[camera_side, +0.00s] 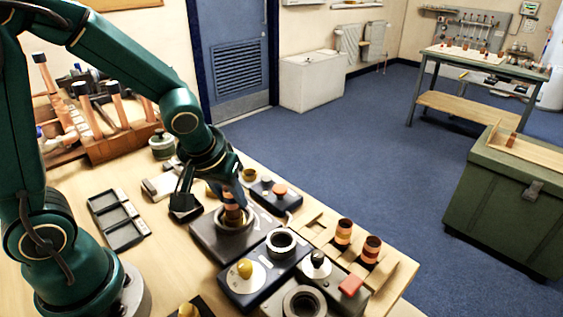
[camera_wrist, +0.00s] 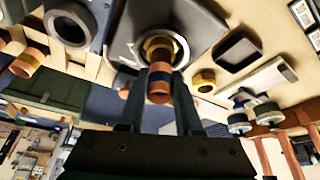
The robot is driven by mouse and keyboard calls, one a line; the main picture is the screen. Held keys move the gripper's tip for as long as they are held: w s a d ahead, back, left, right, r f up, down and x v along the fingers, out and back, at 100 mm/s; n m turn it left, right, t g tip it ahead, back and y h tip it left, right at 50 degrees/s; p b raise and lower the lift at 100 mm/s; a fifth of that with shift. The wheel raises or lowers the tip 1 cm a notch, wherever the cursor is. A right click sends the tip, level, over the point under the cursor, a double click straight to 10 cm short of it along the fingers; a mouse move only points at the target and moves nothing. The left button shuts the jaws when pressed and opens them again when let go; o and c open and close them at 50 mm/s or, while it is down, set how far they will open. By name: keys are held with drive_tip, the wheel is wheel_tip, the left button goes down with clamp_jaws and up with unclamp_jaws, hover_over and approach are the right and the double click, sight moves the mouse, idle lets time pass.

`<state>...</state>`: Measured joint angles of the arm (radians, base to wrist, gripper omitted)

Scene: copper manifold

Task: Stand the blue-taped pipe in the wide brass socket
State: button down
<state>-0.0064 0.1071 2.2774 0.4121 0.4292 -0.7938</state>
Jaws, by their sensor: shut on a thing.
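The blue-taped pipe (camera_wrist: 158,83) is a short copper tube with a dark blue band. My gripper (camera_wrist: 158,92) is shut on it, one finger on each side, in the wrist view. In the side view, my gripper (camera_side: 232,196) is above the grey plate (camera_side: 207,236), and the pipe (camera_side: 232,207) is partly hidden by the fingers. A wide round socket with a brass-coloured inside (camera_wrist: 158,44) lies under the pipe's far end. The pipe looks roughly upright over the socket's opening. I cannot tell how deep its lower end sits.
A wooden rack (camera_side: 320,222) with two banded copper pipes (camera_side: 343,233) stands to the right.

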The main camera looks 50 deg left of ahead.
drive_tip(key=shift+f, duration=0.85)
idle(0.7)
drive_tip(key=shift+r, duration=0.5)
drive_tip(key=shift+r, duration=0.3)
drive_tip(key=shift+f, duration=0.8)
idle(1.0)
drive_tip(key=c, duration=0.9)
unclamp_jaws()
drive_tip(key=shift+o, duration=0.2)
drive_tip(key=v, duration=1.1)
drive_tip(key=shift+r, duration=0.1)
